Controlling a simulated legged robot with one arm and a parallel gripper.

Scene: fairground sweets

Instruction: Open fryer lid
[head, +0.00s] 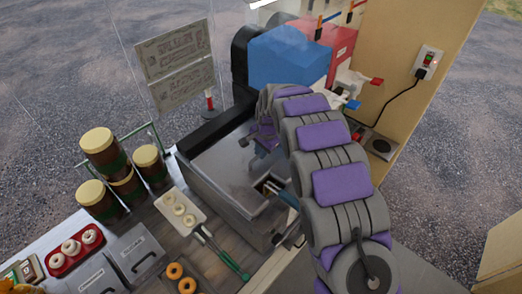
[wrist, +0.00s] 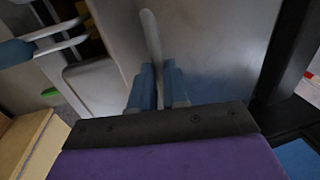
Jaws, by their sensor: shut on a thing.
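The fryer (head: 228,205) is a steel box in the middle of the head view. Its flat metal lid (head: 215,163) lies over the top; I cannot tell whether it is slightly raised. My gripper (head: 264,138) is over the lid's right part, largely hidden by my purple and grey arm. In the wrist view, my gripper's blue fingers (wrist: 157,88) are shut on a thin metal handle (wrist: 151,38) that stands up between them. The grey lid surface (wrist: 215,55) fills the background behind it.
A blue drink machine (head: 290,57) and a red one (head: 338,45) stand behind. Brown jars (head: 102,150), a tray of pale rings (head: 180,211), a red tray (head: 78,249) and donuts (head: 174,270) are at left. A wall socket (head: 427,62) is at right.

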